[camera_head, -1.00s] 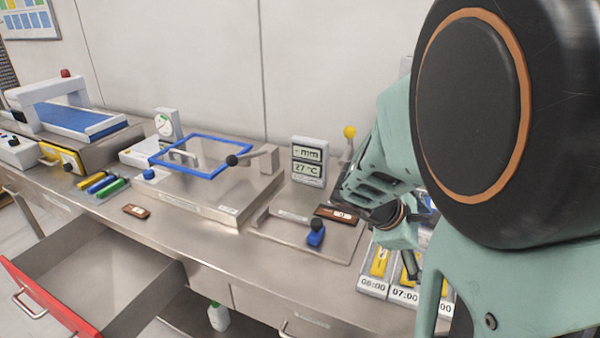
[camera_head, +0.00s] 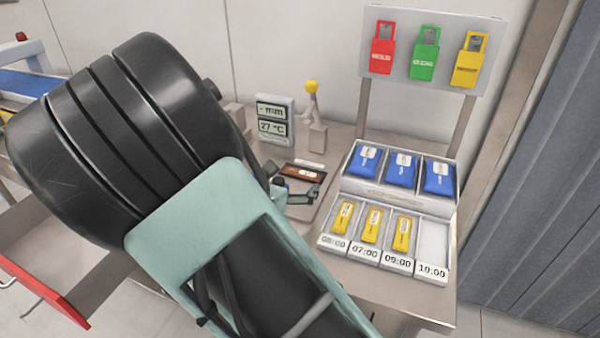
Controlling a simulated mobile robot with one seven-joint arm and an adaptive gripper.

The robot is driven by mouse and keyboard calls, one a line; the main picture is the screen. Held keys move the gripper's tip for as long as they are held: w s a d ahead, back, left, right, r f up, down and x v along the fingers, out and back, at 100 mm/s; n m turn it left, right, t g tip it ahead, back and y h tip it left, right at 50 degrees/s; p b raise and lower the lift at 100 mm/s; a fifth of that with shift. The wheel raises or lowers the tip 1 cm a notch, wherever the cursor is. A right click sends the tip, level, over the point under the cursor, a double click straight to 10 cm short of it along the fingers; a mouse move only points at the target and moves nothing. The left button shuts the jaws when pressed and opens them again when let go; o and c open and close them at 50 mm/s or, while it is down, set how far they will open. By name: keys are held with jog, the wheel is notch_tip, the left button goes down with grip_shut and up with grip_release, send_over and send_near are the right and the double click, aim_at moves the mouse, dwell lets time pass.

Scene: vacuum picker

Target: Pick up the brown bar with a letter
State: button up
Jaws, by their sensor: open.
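A brown bar (camera_head: 302,171) with a pale label lies on a flat metal plate below the small mm and 27 °C display; any letter on it is too small to read. My gripper (camera_head: 303,190) is open, at the near side of this bar and partly hidden by my arm. I cannot tell whether it touches the bar. The left part of the bench, where another brown bar lay in the earlier view, is hidden behind my arm.
A display box (camera_head: 275,121) and a yellow-knobbed lever (camera_head: 312,88) stand behind the plate. To the right is a tray rack (camera_head: 431,240) with blue packs and yellow bars, under a board (camera_head: 400,40) with coloured tags. A red-fronted drawer (camera_head: 40,290) is open at left.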

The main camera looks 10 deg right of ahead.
aim_at(300, 172)
jog(key=x, duration=0.6)
jog(key=shift+d+b, duration=0.15)
jog(key=shift+b, duration=0.25)
jog(key=shift+r, duration=0.1)
jog(key=c, duration=1.1)
jog(key=shift+c, duration=0.2)
jog(key=shift+r, duration=0.1)
